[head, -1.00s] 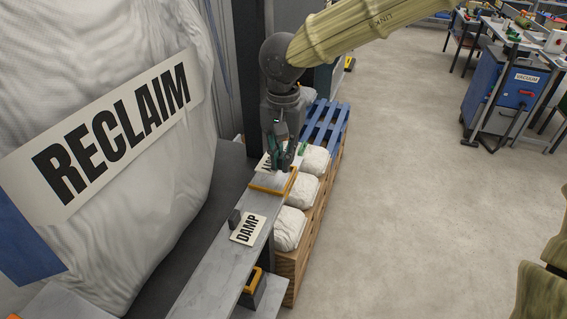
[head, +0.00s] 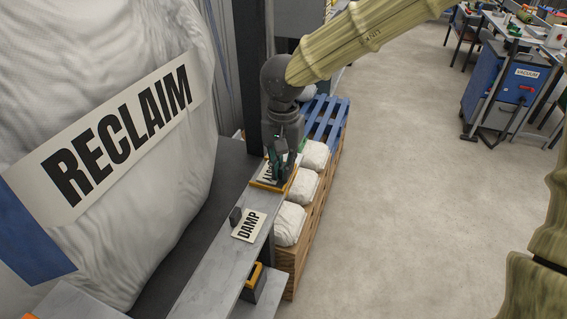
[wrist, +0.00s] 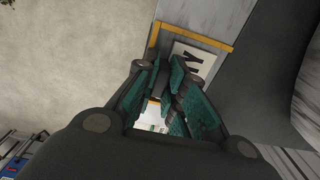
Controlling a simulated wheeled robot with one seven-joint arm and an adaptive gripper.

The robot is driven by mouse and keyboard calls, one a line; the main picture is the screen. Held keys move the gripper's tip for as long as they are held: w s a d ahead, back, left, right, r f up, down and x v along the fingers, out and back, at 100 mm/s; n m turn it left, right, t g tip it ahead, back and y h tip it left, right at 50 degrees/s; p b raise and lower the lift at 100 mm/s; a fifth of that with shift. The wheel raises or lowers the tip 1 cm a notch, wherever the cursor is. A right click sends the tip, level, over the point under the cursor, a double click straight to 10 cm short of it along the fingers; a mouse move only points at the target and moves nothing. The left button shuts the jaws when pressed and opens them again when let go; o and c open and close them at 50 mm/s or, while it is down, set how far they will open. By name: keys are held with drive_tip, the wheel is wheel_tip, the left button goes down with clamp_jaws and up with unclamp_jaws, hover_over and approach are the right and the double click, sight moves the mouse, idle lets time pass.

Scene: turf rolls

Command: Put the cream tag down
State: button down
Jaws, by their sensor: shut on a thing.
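The cream tag (head: 266,173) with dark letters is at my gripper (head: 277,172), over the orange-edged spot (head: 257,184) on the grey ledge. My gripper is shut on it. In the wrist view the tag (wrist: 190,58) lies just beyond my fingers (wrist: 165,85), inside the corner of the orange border (wrist: 200,37). The tag looks nearly flat and low over the ledge; I cannot tell whether it touches. My fingers hide part of it and where they grip it.
A cream DAMP tag (head: 249,226) with a dark block lies nearer on the ledge (head: 218,262). White sacks (head: 289,224) sit in a wooden crate to the right. A big white RECLAIM bag (head: 110,200) stands left. A blue pallet (head: 325,118) is behind.

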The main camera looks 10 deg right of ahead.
drive_tip(key=shift+s+f, duration=0.1)
drive_tip(key=shift+f, duration=0.15)
drive_tip(key=c, duration=1.5)
unclamp_jaws()
drive_tip(key=shift+f, duration=0.15)
drive_tip(key=shift+r+b, duration=0.4)
drive_tip(key=shift+r, duration=0.15)
wheel_tip(320, 180, up, 12)
drive_tip(key=b, duration=0.1)
drive_tip(key=shift+r+b, duration=0.25)
drive_tip(key=shift+b, duration=0.1)
